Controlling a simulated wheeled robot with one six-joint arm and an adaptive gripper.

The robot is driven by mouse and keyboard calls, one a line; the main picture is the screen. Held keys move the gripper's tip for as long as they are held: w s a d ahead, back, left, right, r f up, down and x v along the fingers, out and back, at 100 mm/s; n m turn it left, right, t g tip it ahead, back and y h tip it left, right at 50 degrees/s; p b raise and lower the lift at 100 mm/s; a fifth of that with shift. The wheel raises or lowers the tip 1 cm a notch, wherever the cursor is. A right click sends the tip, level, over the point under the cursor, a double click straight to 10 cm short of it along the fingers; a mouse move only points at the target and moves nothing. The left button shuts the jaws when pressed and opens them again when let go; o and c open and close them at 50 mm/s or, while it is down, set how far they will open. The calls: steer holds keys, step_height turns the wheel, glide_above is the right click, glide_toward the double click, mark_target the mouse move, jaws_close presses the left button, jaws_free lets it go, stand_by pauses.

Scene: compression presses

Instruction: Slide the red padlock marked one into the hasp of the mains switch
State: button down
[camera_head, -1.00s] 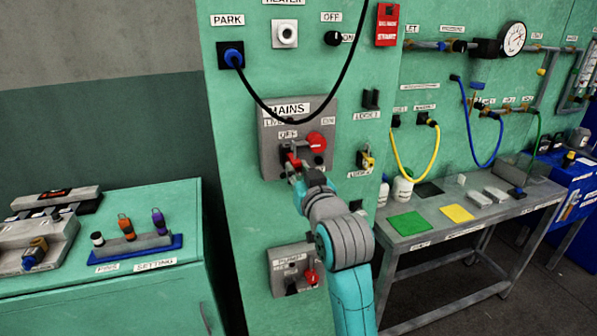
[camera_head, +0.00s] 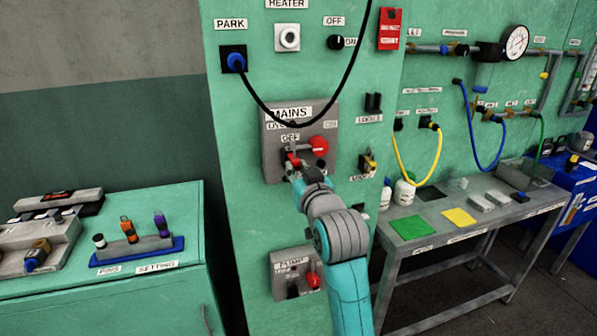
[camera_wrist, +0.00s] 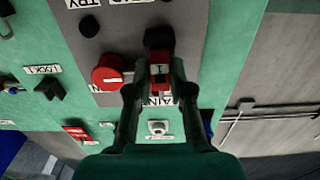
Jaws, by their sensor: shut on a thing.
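The mains switch (camera_head: 271,150) is a grey plate on the green panel, with a round red knob (camera_head: 319,146) at its right. The knob also shows in the wrist view (camera_wrist: 107,74). My gripper (camera_head: 296,173) is at the plate's lower middle, left of and below the knob. In the wrist view my gripper (camera_wrist: 157,88) is shut on the red padlock (camera_wrist: 160,72), with its number mark facing the camera. The padlock's red body (camera_head: 292,158) shows partly in the head view. Its top meets a dark block (camera_wrist: 159,38) on the plate. I cannot tell whether the shackle is in the hasp.
A black cable (camera_head: 273,118) loops across the top of the mains plate. A lock holder (camera_head: 368,162) is to the right, and the pump switch (camera_head: 284,275) is below. A bench (camera_head: 470,250) stands at the right, and a green cabinet (camera_head: 110,290) at the left.

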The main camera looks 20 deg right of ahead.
steer(key=shift+w, duration=0.7)
steer(key=c, duration=1)
jaws_free()
steer(key=shift+o, duration=0.2)
steer(key=shift+s, duration=0.15)
steer(key=s, duration=1.1)
steer(key=shift+s, duration=0.35)
